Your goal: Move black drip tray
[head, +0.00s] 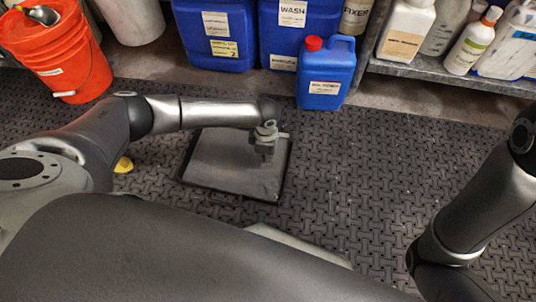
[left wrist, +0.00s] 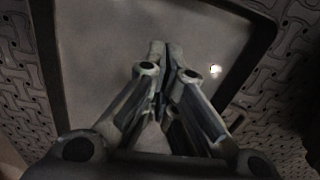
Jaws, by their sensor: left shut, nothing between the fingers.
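The black drip tray (head: 222,163) lies flat on the floor in the head view, with a dark raised rim around a greyer flat inside. My left gripper (head: 265,150) hangs over its right part, pointing down, and hides some of the far right side. In the left wrist view the gripper's fingertips (left wrist: 160,50) are together with nothing between them, over the tray's inside (left wrist: 100,50). I cannot tell whether the fingertips touch the tray. My right arm shows at the right edge of the head view, but its gripper is out of frame.
A blue canister with a red cap (head: 325,75) stands close behind the tray. Larger blue drums (head: 217,35) and an orange bucket (head: 62,55) stand farther back. A shelf (head: 450,80) holds bottles at the right. A small yellow thing (head: 123,164) lies left. The patterned floor (head: 370,160) right of the tray is clear.

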